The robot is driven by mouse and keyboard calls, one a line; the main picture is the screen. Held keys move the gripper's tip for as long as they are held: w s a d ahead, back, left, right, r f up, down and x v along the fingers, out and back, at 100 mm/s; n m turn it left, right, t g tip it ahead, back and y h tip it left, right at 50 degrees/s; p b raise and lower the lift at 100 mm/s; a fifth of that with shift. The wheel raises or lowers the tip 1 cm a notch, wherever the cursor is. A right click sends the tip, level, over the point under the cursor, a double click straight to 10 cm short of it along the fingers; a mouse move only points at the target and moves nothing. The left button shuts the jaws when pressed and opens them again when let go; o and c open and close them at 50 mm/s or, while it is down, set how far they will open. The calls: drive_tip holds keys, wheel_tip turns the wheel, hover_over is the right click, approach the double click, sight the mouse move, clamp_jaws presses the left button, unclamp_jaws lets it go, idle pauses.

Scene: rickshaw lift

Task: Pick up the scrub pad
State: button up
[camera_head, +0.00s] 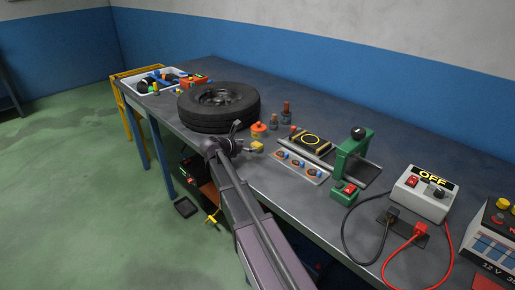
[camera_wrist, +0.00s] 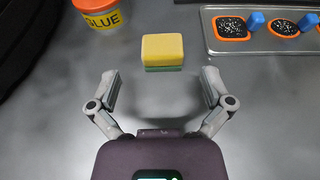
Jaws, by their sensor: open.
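The scrub pad (camera_wrist: 162,51) is a small yellow block with a green layer beneath. In the wrist view it lies on the grey bench, upper middle. In the head view the scrub pad (camera_head: 257,146) shows as a small yellow patch just right of my gripper. My gripper (camera_wrist: 162,92) is open and empty in the wrist view. Its two fingers are spread on either side of the pad's line, with the pad beyond the fingertips and apart from them. In the head view my gripper (camera_head: 238,146) is beside the tire, its fingers partly hidden by my arm.
An orange-lidded glue pot (camera_wrist: 98,14) stands left of the pad. A metal tray (camera_wrist: 262,42) with orange-rimmed patches lies to the right. A black tire (camera_head: 218,108) lies behind. A green press (camera_head: 352,158) stands farther right. The bench around the pad is bare.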

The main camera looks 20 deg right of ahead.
sight(254, 145)
drive_tip(key=shift+b+x, duration=1)
drive_tip(key=shift+x, duration=1.55)
drive_tip(key=shift+s, duration=0.1)
drive_tip(key=c, duration=1.1)
